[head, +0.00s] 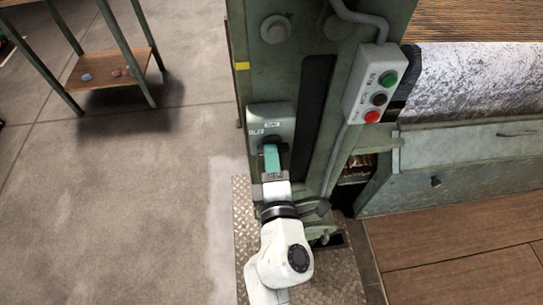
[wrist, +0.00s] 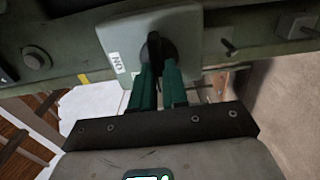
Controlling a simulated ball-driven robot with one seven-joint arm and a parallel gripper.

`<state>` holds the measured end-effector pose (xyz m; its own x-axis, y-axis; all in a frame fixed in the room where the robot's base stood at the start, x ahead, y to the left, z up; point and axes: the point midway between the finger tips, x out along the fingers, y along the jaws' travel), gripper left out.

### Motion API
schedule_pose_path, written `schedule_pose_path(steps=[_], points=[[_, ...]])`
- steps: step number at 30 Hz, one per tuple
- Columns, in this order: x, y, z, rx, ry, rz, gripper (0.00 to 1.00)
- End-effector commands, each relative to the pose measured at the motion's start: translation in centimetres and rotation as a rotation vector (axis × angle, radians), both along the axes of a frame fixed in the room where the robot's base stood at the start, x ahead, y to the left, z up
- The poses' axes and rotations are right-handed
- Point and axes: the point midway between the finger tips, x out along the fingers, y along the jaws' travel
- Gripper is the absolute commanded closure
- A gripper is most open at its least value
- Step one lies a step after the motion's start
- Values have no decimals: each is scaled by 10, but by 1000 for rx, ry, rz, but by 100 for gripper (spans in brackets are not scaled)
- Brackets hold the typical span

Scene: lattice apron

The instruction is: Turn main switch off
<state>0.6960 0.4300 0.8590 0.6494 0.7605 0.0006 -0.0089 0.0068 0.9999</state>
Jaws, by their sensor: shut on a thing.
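The main switch is a grey-green box (head: 285,113) on the green machine post in the head view. It also shows in the wrist view as a pale plate (wrist: 190,30) with a black rotary handle (wrist: 154,48) and a small label by its edge that appears to read ON, turned round. My gripper (head: 271,153) reaches up to the box from below. In the wrist view its green fingers (wrist: 158,75) are shut on the black handle, one on each side. The handle's exact angle is hard to tell.
A grey button box (head: 373,85) with green, black and red buttons stands right of the switch. A conduit runs down beside the post. A roller (head: 475,80) lies at the right. A small shelf table (head: 110,68) stands on the open concrete floor at left.

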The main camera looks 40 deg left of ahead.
Motion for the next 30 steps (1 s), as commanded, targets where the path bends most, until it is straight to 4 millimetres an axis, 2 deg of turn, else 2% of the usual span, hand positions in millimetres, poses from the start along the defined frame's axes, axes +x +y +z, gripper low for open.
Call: schedule_pose_path(steps=[10, 11, 19, 26, 30], points=[[-1, 1, -2, -6, -4, 2, 100], [-1, 1, -2, -6, -4, 2, 85], [-1, 0, -1, -4, -3, 1, 61], [-1, 0, -1, -3, -2, 0, 61], [-6, -7, -1, -4, 0, 0, 61]])
